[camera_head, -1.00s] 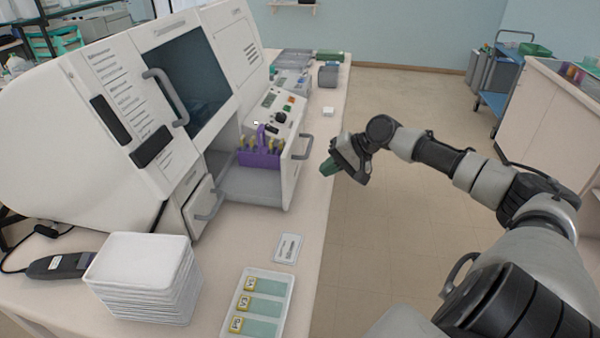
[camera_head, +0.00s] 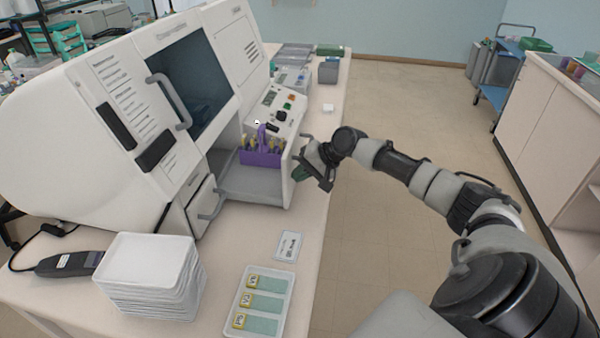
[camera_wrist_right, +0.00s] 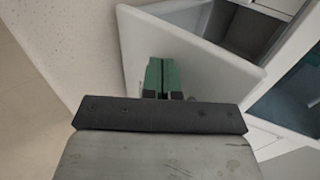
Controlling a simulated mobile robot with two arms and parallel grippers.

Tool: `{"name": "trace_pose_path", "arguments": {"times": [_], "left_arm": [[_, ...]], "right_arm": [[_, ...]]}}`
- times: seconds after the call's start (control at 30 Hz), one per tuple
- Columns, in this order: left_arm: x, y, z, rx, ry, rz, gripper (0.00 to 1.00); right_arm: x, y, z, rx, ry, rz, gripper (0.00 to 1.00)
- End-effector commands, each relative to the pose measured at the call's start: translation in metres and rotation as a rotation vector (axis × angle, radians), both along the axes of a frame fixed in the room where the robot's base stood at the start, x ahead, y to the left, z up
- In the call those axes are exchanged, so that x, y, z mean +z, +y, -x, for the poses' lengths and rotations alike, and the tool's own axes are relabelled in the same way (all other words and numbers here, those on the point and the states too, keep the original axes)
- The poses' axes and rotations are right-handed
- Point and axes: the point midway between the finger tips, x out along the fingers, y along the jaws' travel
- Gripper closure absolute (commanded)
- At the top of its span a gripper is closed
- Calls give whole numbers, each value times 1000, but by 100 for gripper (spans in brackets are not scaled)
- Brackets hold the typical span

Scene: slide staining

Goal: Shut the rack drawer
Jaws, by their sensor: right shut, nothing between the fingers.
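The rack drawer (camera_head: 247,187) of the white staining machine is pulled open, its tray holding a purple slide rack (camera_head: 261,157). My right gripper (camera_head: 300,173) is shut and empty, its green fingertips at the outer face of the drawer's front panel (camera_head: 288,177). In the right wrist view the closed green fingers (camera_wrist_right: 161,75) point at the white drawer front (camera_wrist_right: 190,50); I cannot tell if they touch it. The drawer handle is mostly hidden behind my gripper in the head view. My left gripper is not in view.
A stack of white trays (camera_head: 150,285) and a tray with labelled slides (camera_head: 262,300) stand on the near bench. A small labelled card (camera_head: 287,246) lies between the drawer and the slide tray. The floor right of the bench is clear.

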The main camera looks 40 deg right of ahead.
Motion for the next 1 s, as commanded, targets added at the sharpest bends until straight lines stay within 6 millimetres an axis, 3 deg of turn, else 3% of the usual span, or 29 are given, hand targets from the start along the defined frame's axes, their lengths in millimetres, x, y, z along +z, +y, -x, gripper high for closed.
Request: {"name": "trace_pose_path", "arguments": {"times": [0.37, 0.7, 1.0], "left_arm": [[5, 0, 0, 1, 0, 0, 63], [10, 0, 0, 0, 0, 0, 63], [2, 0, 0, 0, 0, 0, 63]], "right_arm": [[2, 16, -19, 1, -2, -4, 100], [2, 55, -66, 3, -3, -6, 100], [0, 89, -110, 2, -3, -5, 100]]}}
